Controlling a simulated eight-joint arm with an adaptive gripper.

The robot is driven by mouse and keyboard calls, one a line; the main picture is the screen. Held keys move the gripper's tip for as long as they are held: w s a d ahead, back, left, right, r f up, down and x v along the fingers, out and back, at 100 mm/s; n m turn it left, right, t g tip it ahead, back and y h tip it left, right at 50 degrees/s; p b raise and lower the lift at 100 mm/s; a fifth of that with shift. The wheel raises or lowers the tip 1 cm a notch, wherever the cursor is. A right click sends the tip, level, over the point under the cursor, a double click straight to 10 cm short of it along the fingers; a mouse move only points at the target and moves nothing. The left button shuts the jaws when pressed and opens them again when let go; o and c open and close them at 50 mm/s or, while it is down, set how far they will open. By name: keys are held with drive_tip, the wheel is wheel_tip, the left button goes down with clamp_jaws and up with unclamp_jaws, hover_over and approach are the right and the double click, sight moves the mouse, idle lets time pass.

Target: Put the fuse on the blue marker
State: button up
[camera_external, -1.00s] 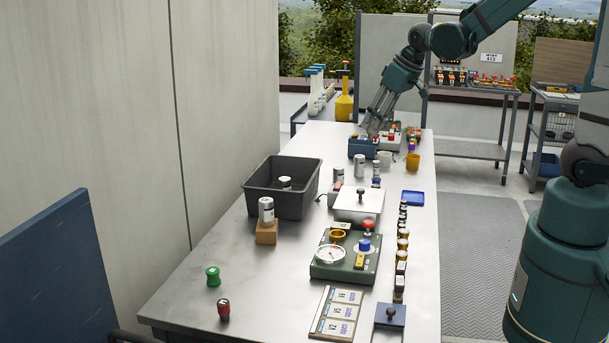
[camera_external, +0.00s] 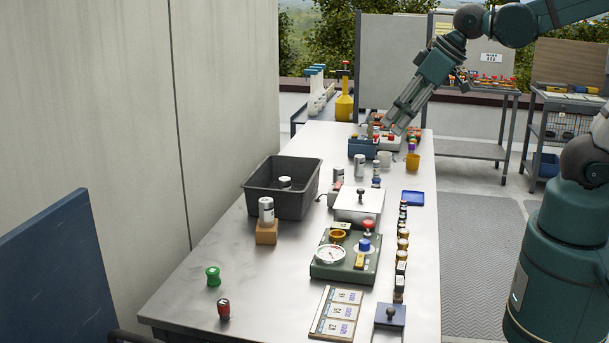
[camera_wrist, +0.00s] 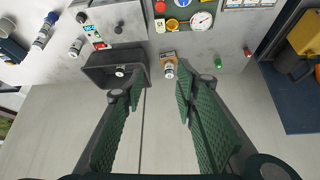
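A flat blue square (camera_external: 413,198), which looks like the blue marker, lies bare near the table's right edge. I cannot tell which item is the fuse. Similar silver cylinders show: one upright on a wooden block (camera_external: 266,210), one in the black bin (camera_external: 286,183) and one standing behind the bin (camera_external: 359,165). The wrist view shows the block's cylinder (camera_wrist: 169,70) and the bin's cylinder (camera_wrist: 119,72). My gripper (camera_external: 384,128) is over the table's far end, above a blue box (camera_external: 362,149). In the wrist view its green fingers (camera_wrist: 160,88) are spread apart with nothing between them.
A grey lidded box (camera_external: 358,203) and a green gauge panel (camera_external: 345,258) stand mid-table. A row of small items (camera_external: 402,244) runs along the right edge. A green spool (camera_external: 213,276) and a red-topped item (camera_external: 224,309) stand front left.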

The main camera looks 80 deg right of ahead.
drive_tip(key=s+a+n+y, duration=0.1)
drive_tip(key=s+a, duration=0.5)
drive_tip(key=a, duration=0.2)
drive_tip(key=shift+s+r+n+t, duration=0.15)
drive_tip(key=shift+r+n+t, duration=0.15)
